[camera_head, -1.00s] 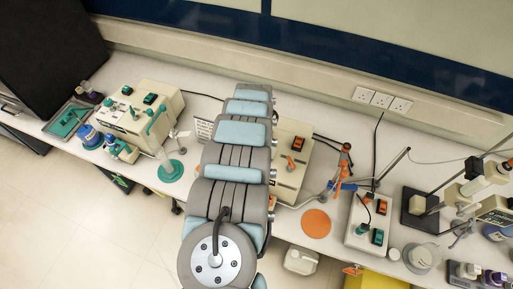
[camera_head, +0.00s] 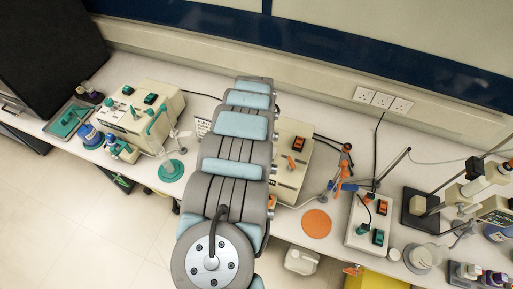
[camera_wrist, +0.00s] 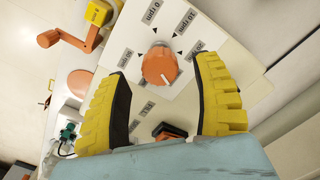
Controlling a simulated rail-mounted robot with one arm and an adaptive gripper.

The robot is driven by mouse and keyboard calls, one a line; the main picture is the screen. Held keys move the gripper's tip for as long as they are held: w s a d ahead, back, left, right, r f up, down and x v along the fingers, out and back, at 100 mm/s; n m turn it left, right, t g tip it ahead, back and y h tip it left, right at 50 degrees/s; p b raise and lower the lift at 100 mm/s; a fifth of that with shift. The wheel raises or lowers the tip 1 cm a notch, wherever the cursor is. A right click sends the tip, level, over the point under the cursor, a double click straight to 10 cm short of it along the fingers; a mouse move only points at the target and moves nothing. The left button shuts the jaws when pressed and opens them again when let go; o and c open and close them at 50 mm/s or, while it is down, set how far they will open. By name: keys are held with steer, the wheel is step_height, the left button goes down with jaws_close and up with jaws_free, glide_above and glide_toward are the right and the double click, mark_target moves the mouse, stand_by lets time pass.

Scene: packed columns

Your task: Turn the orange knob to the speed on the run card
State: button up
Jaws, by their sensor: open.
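The orange knob (camera_wrist: 158,66) sits on a white dial plate on a pale box, in the wrist view. A light pointer mark shows on its lower right part. Small arrowheads and rpm labels surround it; one reads 10 rpm (camera_wrist: 186,20), others are tilted or partly covered. My gripper (camera_wrist: 163,70) is open, with one yellow finger on each side of the knob and visible gaps between.
The pale box (camera_head: 293,165) has an orange switch (camera_head: 298,143). An orange disc (camera_head: 317,223) lies to its right, near a clamp stand. A similar box with green parts (camera_head: 130,110) stands at left. More equipment fills the right side.

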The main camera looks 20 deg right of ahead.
step_height(320, 180, up, 10)
steer(key=shift+f, duration=0.15)
stand_by(0.5)
stand_by(0.4)
